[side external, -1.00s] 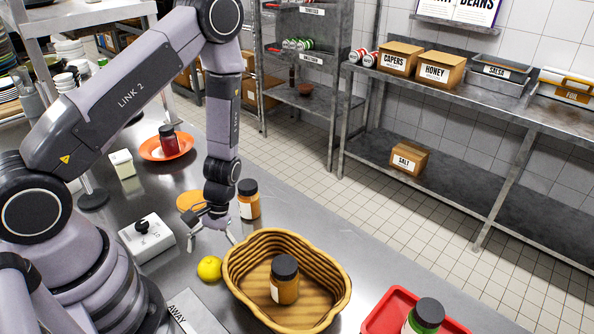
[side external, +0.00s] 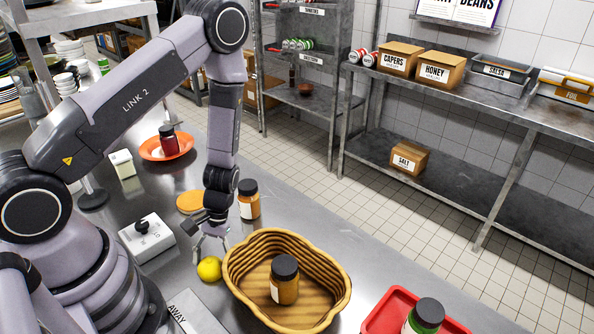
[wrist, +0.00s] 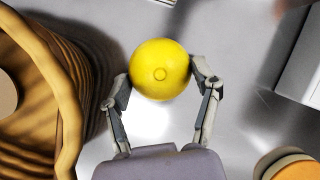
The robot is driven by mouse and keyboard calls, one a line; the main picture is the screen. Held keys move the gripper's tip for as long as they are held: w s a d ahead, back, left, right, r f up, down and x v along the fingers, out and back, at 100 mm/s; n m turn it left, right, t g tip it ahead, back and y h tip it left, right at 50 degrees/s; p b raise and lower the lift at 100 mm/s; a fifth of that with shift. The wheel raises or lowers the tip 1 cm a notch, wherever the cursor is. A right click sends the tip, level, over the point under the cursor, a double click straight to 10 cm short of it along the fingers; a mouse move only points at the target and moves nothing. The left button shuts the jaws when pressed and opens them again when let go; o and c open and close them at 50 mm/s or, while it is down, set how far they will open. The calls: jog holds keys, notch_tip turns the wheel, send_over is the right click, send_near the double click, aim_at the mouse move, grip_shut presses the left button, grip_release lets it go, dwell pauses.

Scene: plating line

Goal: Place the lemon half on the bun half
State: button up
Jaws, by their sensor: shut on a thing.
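The yellow lemon half (side external: 209,269) is on the steel counter, left of the wicker basket. In the wrist view the lemon half (wrist: 160,70) shows as a round yellow dome with a small nub, between the two fingertips. My gripper (side external: 211,256) has come down over it from above, and its fingers (wrist: 161,82) are shut on its two sides. The lemon seems to rest on the counter still. The bun half (side external: 192,201), a flat orange-tan disc, lies on the counter farther back, behind my gripper. Part of it (wrist: 289,166) shows at the wrist view's lower right corner.
The wicker basket (side external: 338,268) with a dark-lidded jar (side external: 285,280) stands close right of my gripper. Another jar (side external: 249,200) stands right of the bun half. A white box with a black knob (side external: 147,240) is on the left. A red tray (side external: 378,318) is at front right.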

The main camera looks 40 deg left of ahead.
jog(key=shift+n, duration=0.3)
jog(key=r, duration=1)
jog(key=shift+w+a, duration=0.1)
jog(key=shift+a, duration=0.25)
jog(key=a+r+n+t+h, duration=0.2)
jog(key=a+r+n, duration=0.1)
jog(key=a+n, duration=0.45)
jog(key=n+t+h, duration=0.1)
jog(key=n+t, duration=0.1)
jog(key=n, duration=0.3)
send_over(192, 198)
jog(key=a, duration=0.1)
notch_tip(192, 198, down, 7)
jog(key=shift+r, duration=0.15)
jog(key=shift+w+a+f, duration=0.15)
jog(key=shift+f, duration=1.5)
